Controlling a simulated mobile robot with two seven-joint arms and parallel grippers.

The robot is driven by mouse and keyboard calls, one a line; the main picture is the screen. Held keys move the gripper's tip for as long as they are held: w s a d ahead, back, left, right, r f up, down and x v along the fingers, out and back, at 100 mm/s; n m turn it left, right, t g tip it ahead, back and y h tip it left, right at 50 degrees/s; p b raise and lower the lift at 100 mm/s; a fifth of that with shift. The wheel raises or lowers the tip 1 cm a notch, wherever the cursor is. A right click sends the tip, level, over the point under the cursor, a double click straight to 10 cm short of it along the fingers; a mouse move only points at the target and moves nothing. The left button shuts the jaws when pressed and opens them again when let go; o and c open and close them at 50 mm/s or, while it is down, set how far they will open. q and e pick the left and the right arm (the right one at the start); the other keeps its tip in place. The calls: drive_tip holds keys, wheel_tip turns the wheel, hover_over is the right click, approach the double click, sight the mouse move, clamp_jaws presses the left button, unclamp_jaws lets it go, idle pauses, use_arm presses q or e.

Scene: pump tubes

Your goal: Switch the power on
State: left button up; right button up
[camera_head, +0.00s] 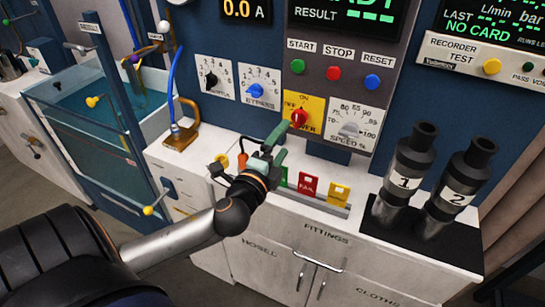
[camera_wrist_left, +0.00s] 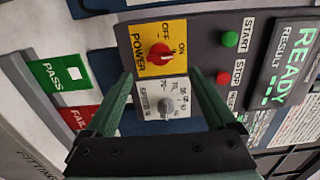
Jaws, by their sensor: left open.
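I cannot tell for sure which mark the knob points to. It also shows in the left wrist view (camera_wrist_left: 160,56), just beyond and between the fingertips. My left gripper (camera_head: 270,142) has green fingers and is open and empty. It is in front of the panel, below and to the left of the knob, apart from it. Its fingers also show in the left wrist view (camera_wrist_left: 161,78). My right gripper is not in view.
A speed dial (camera_head: 352,129) is right of the switch. Start (camera_head: 297,66), stop (camera_head: 333,73) and reset (camera_head: 372,81) buttons are above. The display reads READY (camera_wrist_left: 291,75). Coloured cards (camera_head: 308,186) stand on the counter below, with two black cylinders (camera_head: 405,170) on the right.

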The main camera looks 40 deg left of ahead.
use_arm(q)
drive_tip(key=shift+b+v, duration=0.35)
drive_tip(key=shift+v, duration=2.05)
drive_tip(key=s+d+f+n+g+h, duration=0.2)
drive_tip(key=f+n+g, duration=0.1)
drive_tip(key=f, duration=0.6)
drive_tip(key=s+d+f+n+g+h, duration=0.2)
drive_tip(key=d+f, duration=0.1)
drive_tip(key=f, duration=0.6)
drive_tip(key=s+d+f+n+g+h+p, duration=0.1)
drive_tip(key=s+d+f+n+g+h, duration=0.1)
drive_tip(key=s+d+f+n, duration=0.6)
wheel_tip(320, 180, down, 4)
drive_tip(key=shift+s+d+f+g+h, duration=0.15)
drive_tip(key=shift+s+d+g+h, duration=0.25)
drive_tip(key=shift+s+d+g, duration=0.25)
drive_tip(key=shift+a, duration=0.1)
